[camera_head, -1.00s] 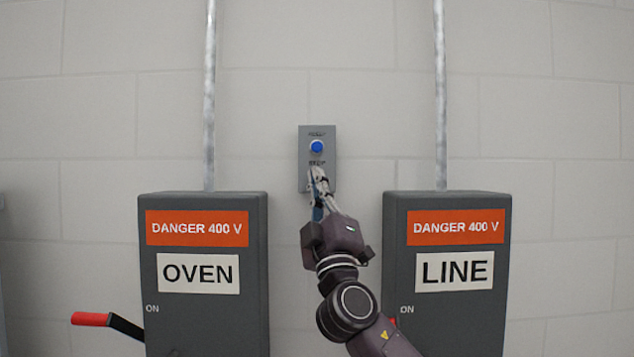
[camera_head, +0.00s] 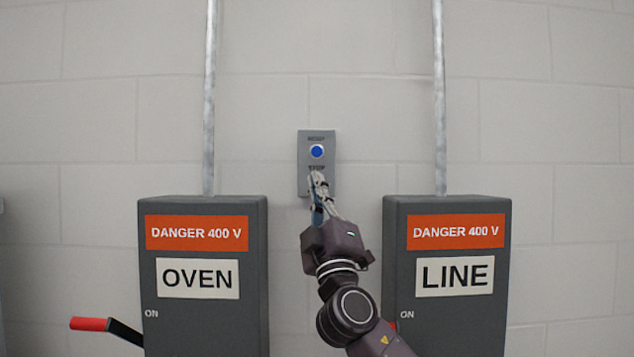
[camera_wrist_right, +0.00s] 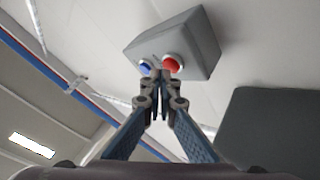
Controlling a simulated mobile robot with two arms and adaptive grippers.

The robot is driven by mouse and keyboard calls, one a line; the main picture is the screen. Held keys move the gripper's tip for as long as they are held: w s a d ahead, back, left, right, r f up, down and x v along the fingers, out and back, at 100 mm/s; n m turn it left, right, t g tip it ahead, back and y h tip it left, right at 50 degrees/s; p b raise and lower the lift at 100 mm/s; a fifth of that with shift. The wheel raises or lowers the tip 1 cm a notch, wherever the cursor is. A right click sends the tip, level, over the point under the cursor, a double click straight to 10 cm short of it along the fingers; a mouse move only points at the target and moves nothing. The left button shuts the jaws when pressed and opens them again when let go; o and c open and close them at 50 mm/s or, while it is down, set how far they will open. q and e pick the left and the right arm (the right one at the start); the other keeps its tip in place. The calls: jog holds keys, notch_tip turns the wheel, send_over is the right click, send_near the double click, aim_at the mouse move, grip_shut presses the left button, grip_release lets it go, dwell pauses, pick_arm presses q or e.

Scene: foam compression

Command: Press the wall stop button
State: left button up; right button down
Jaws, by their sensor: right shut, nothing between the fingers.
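A grey button box (camera_head: 304,160) is fixed to the wall in the middle of the head view. A blue button (camera_head: 317,152) sits on its upper part, with the word STOP printed below. My right gripper (camera_head: 318,177) is shut and empty at the lower part of the box and hides what is there. In the right wrist view, the box (camera_wrist_right: 190,40) carries a red button (camera_wrist_right: 173,63) beside the blue button (camera_wrist_right: 145,67). The shut fingertips (camera_wrist_right: 161,76) are close to the red button; I cannot tell if they touch. My left gripper is not in view.
A dark OVEN switch box (camera_head: 203,320) with a red-ended lever (camera_head: 90,324) stands left of my arm. A LINE switch box (camera_head: 455,320) stands right. Metal conduits (camera_head: 210,100) rise from both. The wall around the button box is bare.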

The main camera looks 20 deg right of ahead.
dwell(0.4)
jog(key=shift+w+d+b, duration=0.15)
jog(key=shift+w+b, duration=0.25)
jog(key=shift+b, duration=0.1)
jog(key=shift+s, duration=0.35)
